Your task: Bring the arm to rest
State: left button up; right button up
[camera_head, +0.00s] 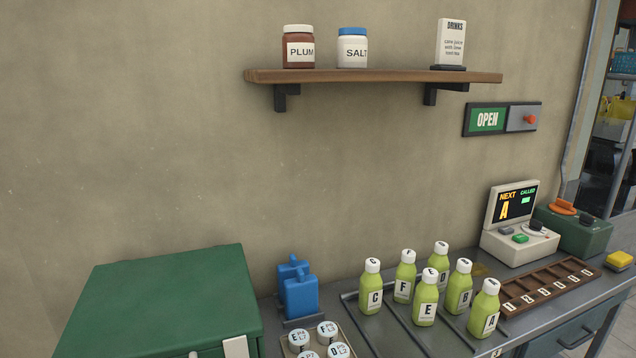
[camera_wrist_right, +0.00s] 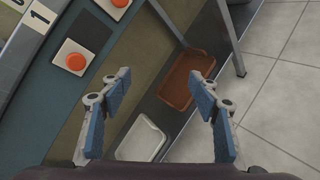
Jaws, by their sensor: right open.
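My right gripper (camera_wrist_right: 160,95) shows in the right wrist view. Its two blue-padded fingers are spread wide with nothing between them. Below it are a brown tray (camera_wrist_right: 187,80) and a white tray (camera_wrist_right: 141,139) on a dark low surface. Neither tray is touched by the fingers, as far as I can see. Neither of my grippers shows in the head view, and the left gripper is in no view.
Several green bottles (camera_head: 425,304) stand on the counter, near a green box (camera_head: 165,300), blue containers (camera_head: 298,292) and a display unit (camera_head: 518,228). A wall shelf (camera_head: 375,76) holds two jars. Red buttons (camera_wrist_right: 76,62) lie left of the right gripper. Tiled floor (camera_wrist_right: 285,90) is clear.

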jog(key=s+a+f+m+g, duration=0.1)
jog(key=s+f+m+g, duration=0.2)
jog(key=s+f+m, duration=0.6)
jog(key=s+f+m+g, duration=0.25)
jog(key=s+f, duration=0.35)
jog(key=f, duration=0.7)
jog(key=s+a+f+m+g, duration=0.1)
jog(key=s+f+m+g, duration=0.1)
jog(key=s, duration=0.5)
jog(key=s+a+f+m+g+y, duration=0.1)
jog(key=s+f+m+g, duration=0.1)
jog(key=s+f+m, duration=0.3)
jog(key=s+a+f+m+g, duration=0.2)
jog(key=s+f+m, duration=0.1)
jog(key=s, duration=0.7)
jog(key=shift+s+f+m+p, duration=0.2)
jog(key=shift+f+m+p, duration=0.15)
jog(key=shift+m, duration=0.3)
